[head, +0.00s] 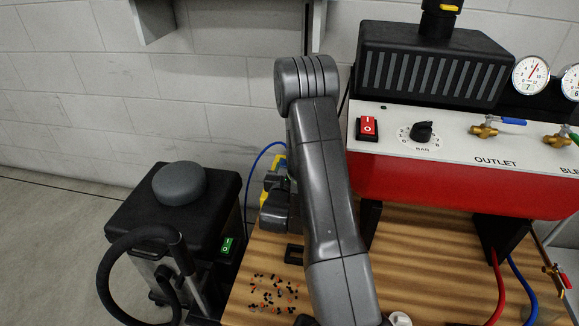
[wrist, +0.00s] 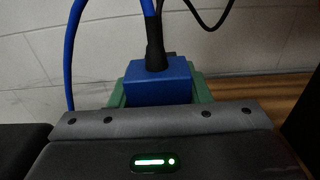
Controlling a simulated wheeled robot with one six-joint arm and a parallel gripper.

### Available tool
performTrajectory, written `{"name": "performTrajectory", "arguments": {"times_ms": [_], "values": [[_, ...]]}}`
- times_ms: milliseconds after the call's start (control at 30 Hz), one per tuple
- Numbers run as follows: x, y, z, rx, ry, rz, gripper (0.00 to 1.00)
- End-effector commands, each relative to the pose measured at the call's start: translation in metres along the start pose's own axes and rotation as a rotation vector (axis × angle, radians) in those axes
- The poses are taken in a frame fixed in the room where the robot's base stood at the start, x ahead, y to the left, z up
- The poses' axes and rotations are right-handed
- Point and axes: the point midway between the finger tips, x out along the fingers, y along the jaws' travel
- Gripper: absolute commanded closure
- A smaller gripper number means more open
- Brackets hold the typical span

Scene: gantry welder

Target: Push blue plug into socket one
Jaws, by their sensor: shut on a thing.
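The blue plug (wrist: 157,82) is upper middle in the wrist view, with a black cable boot rising from its top. Green pieces show on both sides of it and behind it; I cannot tell what they belong to. My gripper (head: 272,190) is shut on the plug, beside the left edge of the wooden bench in the head view. Its grey body fills the bottom of the wrist view, and its fingertips are hidden. Yellow and blue parts (head: 279,165) show behind the gripper, mostly covered by my arm. I cannot make out socket one or how far the plug is from it.
A blue cable (head: 251,168) loops up left of the gripper. A black box with a round grey top (head: 180,184) stands at the left. The red and white panel unit (head: 450,185) stands right of my arm. Small coloured bits (head: 272,291) lie on the wooden bench (head: 420,250).

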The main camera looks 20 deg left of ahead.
Motion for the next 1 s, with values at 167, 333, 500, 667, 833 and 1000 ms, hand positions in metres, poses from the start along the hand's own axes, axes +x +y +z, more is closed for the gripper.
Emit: {"name": "performTrajectory", "arguments": {"times_ms": [167, 333, 500, 667, 833, 1000], "values": [[0.0, 0.0, -0.006, 0.0, -0.001, 0.0, 0.81], [0.0, 0.0, -0.01, 0.0, 0.0, 0.0, 0.81], [0.0, 0.0, -0.014, 0.0, 0.0, 0.0, 0.81], [0.0, 0.0, -0.019, 0.0, -0.001, 0.0, 0.81], [0.0, 0.0, -0.026, 0.0, -0.001, 0.0, 0.81], [0.0, 0.0, -0.033, 0.0, -0.001, 0.0, 0.81]]}}
